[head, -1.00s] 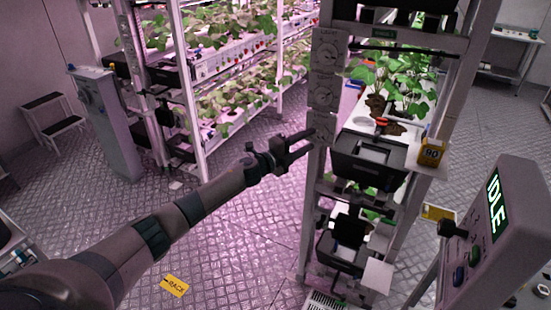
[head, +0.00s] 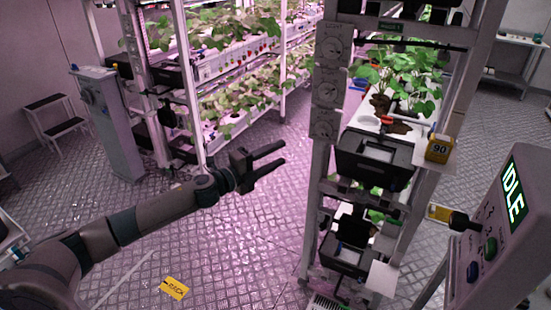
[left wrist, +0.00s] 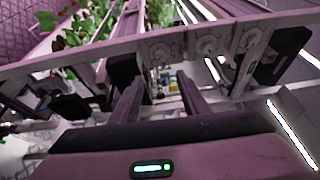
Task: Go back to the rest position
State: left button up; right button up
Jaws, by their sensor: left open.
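My left gripper (head: 282,162) is open and empty in the head view, left of the near rack and clear of it. Its two fingers point right toward the rack post. In the left wrist view the two fingers (left wrist: 160,98) stand apart with nothing between them. A column of round dials (head: 327,92) is on the near rack's post, and dials also show beyond the fingers in the left wrist view (left wrist: 207,45). My right gripper is not in view.
The near rack holds plants (head: 400,75), a black bin (head: 375,158) and a yellow box marked 90 (head: 438,148). A console reading IDLE (head: 490,235) stands at right. Planted racks (head: 240,60) stand behind left. A yellow tag (head: 174,288) lies on the open floor.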

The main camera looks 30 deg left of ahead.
pick_arm(q)
jog(key=shift+f, duration=0.15)
dwell(0.4)
jog(key=s+a+f+n+g+y, duration=0.1)
jog(key=s+a+f+n+y, duration=0.2)
jog(key=f, duration=1)
jog(key=s+a+f+n+g+y+b, duration=0.1)
jog(key=s+f+n+g, duration=0.2)
jog(key=f, duration=0.9)
jog(key=s+a+f+n+y, duration=0.25)
jog(key=f+n, duration=0.25)
jog(key=f, duration=0.8)
jog(key=s+d+f+n+g+y, duration=0.15)
jog(key=s+f+n+g, duration=0.25)
jog(key=s+f, duration=1.5)
jog(key=s+d+f+n+g, duration=0.2)
jog(key=s+d+f, duration=0.2)
jog(key=s, duration=0.9)
jog(key=s+d+f+n+g+b, duration=0.1)
jog(key=s+d+f+n+g, duration=0.1)
jog(key=s+f, duration=0.6)
jog(key=s+d+f+n+g, duration=0.1)
jog(key=s+d+f+g, duration=0.2)
jog(key=s, duration=1.5)
jog(key=d+f, duration=0.2)
jog(key=d, duration=0.2)
jog(key=shift+s+f+n+g+h+b, duration=0.25)
jog(key=shift+f+n+g+h+b, duration=0.05)
jog(key=shift+f+n, duration=0.1)
